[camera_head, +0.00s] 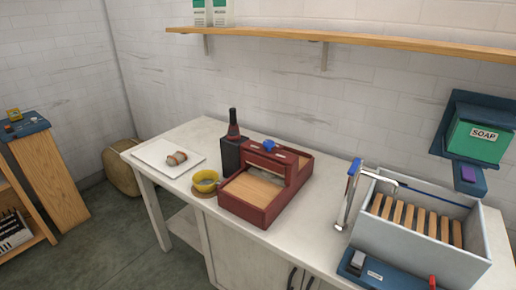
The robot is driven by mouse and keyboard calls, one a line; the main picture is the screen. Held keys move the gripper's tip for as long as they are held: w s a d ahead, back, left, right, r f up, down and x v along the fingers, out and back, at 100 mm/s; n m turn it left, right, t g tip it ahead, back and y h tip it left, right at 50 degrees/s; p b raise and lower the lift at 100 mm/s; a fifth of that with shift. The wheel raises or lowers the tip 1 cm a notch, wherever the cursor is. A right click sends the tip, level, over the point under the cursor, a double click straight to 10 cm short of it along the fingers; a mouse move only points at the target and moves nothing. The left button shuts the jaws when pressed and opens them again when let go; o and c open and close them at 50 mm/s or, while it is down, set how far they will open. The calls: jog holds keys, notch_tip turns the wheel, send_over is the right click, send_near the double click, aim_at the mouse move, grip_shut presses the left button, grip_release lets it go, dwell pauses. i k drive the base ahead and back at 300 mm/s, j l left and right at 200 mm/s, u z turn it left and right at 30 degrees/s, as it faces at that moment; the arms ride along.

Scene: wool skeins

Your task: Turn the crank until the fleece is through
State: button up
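A dark red wooden box-like machine (246,213) stands on the white counter, with a tan bed (252,190) in front. A pale bar runs across behind the bed. A small blue part (269,145) sits on its top; I cannot tell whether it is the crank. No fleece can be made out in or on the machine. My gripper is not in view.
Left of the machine are a yellow bowl (205,178), a dark bottle (233,124) by a black block, and a white board (157,157) with a brown roll. Right are a tap (349,196) and grey sink (466,232) with wooden slats. A shelf (360,40) runs above.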

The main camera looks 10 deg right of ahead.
aim_at(233, 132)
jog(key=i+j+u, duration=0.2)
jog(key=i+j, duration=0.8)
jog(key=i+l, duration=0.05)
jog(key=i, duration=0.1)
